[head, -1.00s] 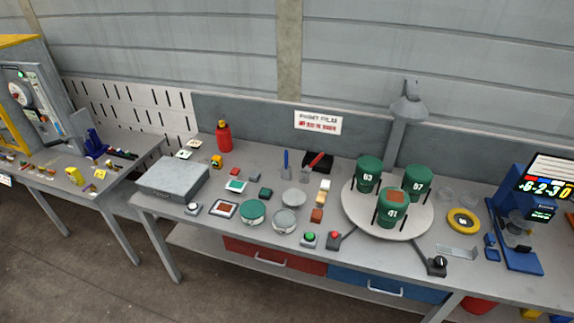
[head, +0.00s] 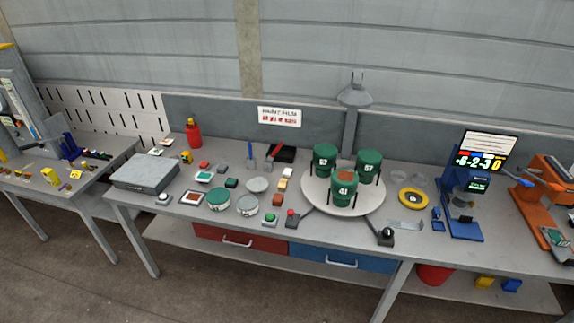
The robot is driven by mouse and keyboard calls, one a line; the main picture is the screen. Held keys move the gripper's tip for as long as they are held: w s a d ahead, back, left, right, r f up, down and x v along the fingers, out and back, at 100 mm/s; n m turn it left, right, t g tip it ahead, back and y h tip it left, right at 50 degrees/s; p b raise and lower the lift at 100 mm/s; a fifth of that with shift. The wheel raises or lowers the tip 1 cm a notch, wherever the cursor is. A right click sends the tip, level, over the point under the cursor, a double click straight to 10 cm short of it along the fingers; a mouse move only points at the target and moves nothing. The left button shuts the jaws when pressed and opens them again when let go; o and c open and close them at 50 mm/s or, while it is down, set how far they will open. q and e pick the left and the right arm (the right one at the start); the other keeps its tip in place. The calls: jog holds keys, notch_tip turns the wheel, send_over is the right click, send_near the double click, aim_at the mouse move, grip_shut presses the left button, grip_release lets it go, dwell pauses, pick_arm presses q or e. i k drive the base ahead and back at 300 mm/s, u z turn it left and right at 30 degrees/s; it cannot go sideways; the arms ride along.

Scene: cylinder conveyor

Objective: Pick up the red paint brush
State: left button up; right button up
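A brush with a red handle (head: 275,147) leans at the black tray (head: 284,154) near the back of the grey workbench. Its lower end points toward the front left, beside the tray. A blue-handled brush (head: 250,150) stands a little to its left. Neither of my grippers shows in the head view, so their positions and states cannot be seen.
A round turntable (head: 312,200) with three green numbered cylinders stands right of the brushes. Small blocks, round tins and buttons lie in front of them. A grey case (head: 146,172) and a red bottle (head: 193,133) are at the left. A lamp (head: 354,95) rises behind the turntable.

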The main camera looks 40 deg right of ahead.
aim_at(270, 158)
jog(key=k, duration=0.25)
jog(key=z, duration=0.9)
